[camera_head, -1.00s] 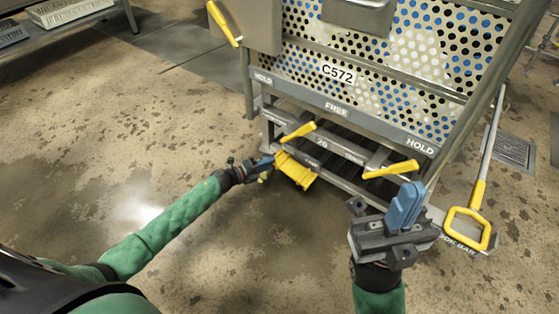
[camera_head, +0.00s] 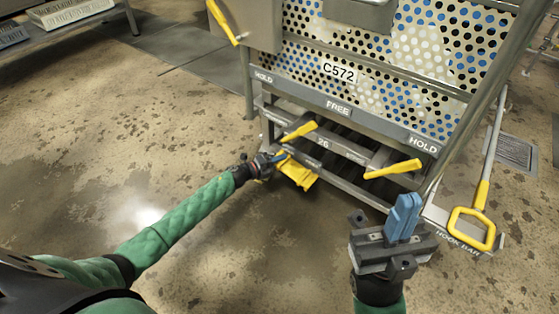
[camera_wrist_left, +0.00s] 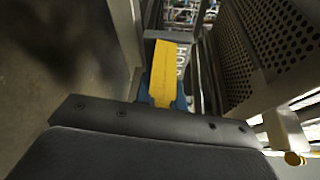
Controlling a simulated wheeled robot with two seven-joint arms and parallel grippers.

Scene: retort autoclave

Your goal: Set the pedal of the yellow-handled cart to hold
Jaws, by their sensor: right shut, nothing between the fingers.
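The cart (camera_head: 337,106), marked C572, carries a HOLD, FREE, HOLD label strip. A yellow pedal (camera_head: 298,175) hangs low at its front, left of middle, below the lower bar. My left gripper (camera_head: 279,160) is at the pedal's upper left edge. In the left wrist view its blue fingertips (camera_wrist_left: 162,97) stand apart, with a yellow piece (camera_wrist_left: 163,68) between them; whether they grip it I cannot tell. My right gripper (camera_head: 404,217) is shut and empty, pointing up in front of the cart's right side. A yellow handle (camera_head: 221,20) is at the cart's upper left.
Two yellow levers, a left one (camera_head: 299,131) and a right one (camera_head: 393,169), stick out from the bar above the pedal. A hook bar (camera_head: 473,226) with a yellow loop grip stands at the right. The floor at left (camera_head: 110,130) is clear.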

